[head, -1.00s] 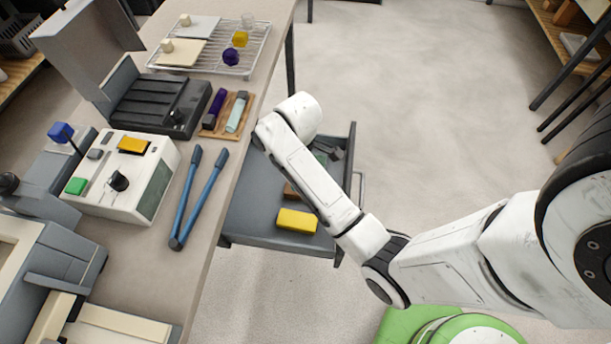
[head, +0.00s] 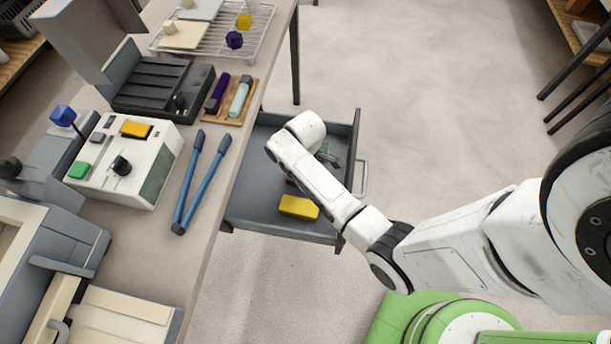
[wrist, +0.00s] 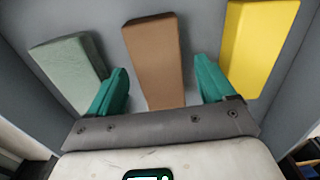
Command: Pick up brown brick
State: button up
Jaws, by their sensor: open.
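The brown brick (wrist: 155,55) lies in the middle of the wrist view, in the open grey drawer (head: 258,190). In the head view my arm hides almost all of it. My gripper (wrist: 163,72) is open, with one teal finger on each side of the brick's near part. The left finger shows a gap to the brick, and the right finger stands a little off it. I cannot tell how far the fingertips are above the drawer floor.
A pale green brick (wrist: 70,68) lies close to the left finger, and a yellow brick (wrist: 260,45) close to the right one. The yellow brick also shows in the head view (head: 298,207). The worktop, with blue-handled tool (head: 202,182) and white control box (head: 130,160), borders the drawer on the left.

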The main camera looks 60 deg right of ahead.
jog(key=shift+f, duration=0.25)
jog(key=shift+c, duration=0.5)
jog(key=c, duration=1.2)
